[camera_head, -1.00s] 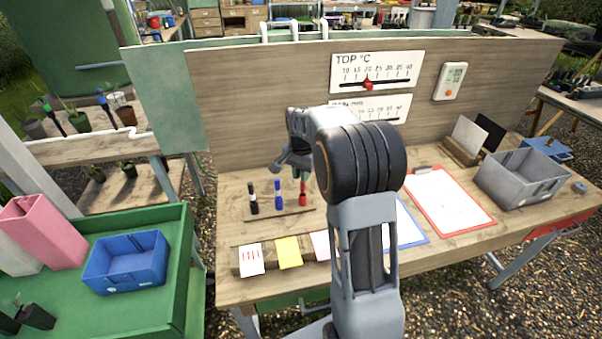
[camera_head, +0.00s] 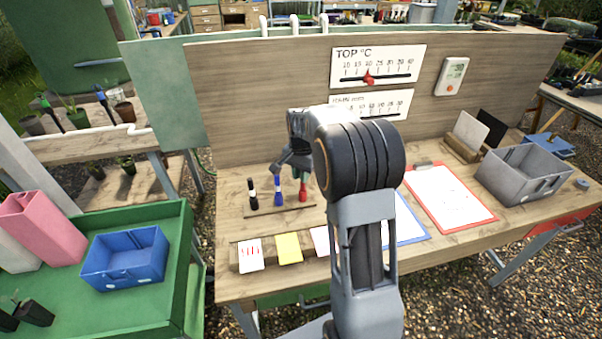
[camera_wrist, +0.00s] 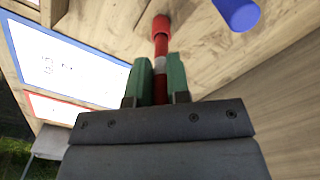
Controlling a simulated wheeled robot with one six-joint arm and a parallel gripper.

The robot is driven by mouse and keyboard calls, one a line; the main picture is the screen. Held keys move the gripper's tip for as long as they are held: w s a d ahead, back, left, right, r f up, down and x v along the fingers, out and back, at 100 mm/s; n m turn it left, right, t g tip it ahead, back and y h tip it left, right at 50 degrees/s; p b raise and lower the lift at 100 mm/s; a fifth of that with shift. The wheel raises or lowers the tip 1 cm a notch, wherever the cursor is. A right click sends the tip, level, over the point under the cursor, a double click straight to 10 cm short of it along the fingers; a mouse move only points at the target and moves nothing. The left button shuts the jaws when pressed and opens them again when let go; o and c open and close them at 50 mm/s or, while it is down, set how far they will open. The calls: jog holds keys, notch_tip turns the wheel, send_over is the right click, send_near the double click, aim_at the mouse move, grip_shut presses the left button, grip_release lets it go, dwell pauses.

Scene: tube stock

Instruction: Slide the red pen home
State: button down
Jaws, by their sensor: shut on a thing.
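The red pen (camera_head: 303,194) stands at the right end of a low wooden strip (camera_head: 270,214) on the bench, upright as far as I can tell. My gripper (camera_head: 300,174) is above it, partly hidden by my own arm. In the wrist view, the green fingers of my gripper (camera_wrist: 156,86) are shut on the red pen (camera_wrist: 160,46), with its thick red end beyond the fingertips. I cannot tell whether that end is fully seated in the strip. A blue pen (camera_head: 278,192) and a black pen (camera_head: 253,193) stand to its left; the blue one shows in the wrist view (camera_wrist: 238,12).
A block with coloured cards (camera_head: 250,256) lies in front of the strip. Red (camera_head: 447,197) and blue (camera_head: 412,220) clipboards and a grey bin (camera_head: 522,178) are to the right. A wooden panel (camera_head: 260,100) rises behind. A blue tray (camera_head: 125,262) is on the left cart.

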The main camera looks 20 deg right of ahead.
jog(key=shift+f+b, duration=0.65)
jog(key=shift+f, duration=0.5)
jog(key=c, duration=1)
grip_release()
notch_tip(320, 180, up, 14)
jog(key=shift+f, duration=0.1)
